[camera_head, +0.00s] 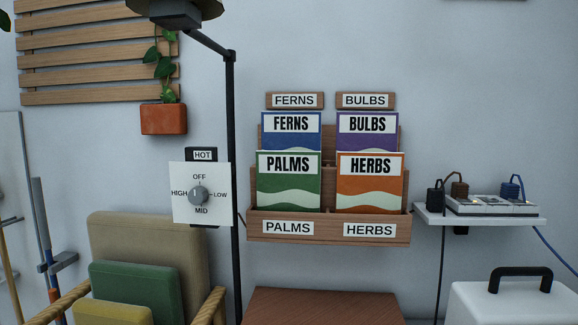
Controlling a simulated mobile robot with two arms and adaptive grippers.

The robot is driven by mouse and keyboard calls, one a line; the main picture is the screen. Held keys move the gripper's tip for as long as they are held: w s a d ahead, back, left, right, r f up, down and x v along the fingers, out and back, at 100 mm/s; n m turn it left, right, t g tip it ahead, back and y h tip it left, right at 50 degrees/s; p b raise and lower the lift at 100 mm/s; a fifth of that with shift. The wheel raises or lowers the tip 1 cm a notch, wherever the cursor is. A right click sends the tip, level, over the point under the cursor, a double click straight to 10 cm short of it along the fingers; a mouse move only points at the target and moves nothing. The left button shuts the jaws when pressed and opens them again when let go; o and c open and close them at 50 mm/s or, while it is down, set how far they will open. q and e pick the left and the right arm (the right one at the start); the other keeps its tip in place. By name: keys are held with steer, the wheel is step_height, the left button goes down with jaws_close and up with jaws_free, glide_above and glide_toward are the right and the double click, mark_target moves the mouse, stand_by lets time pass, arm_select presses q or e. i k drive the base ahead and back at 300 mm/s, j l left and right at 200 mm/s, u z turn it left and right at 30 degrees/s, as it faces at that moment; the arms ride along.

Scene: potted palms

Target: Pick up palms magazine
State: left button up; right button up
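The green palms magazine (289,181) stands upright in the lower left slot of a wooden wall rack (328,233), above the PALMS label (288,228). Its lower edge is hidden behind the rack's front board. The blue ferns magazine (291,134) stands behind and above it. The orange herbs magazine (370,183) is beside it on the right, with the purple bulbs magazine (367,133) behind that one. Neither of my grippers shows in the head view.
A black lamp pole (232,150) and a heater dial panel (201,193) stand left of the rack. A cushioned chair (150,250) is lower left. A wooden surface (322,306) lies below. A shelf with a power strip (480,214) and a white box (515,304) are at right.

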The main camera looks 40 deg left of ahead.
mark_target(287, 181)
steer(key=u, duration=1.3)
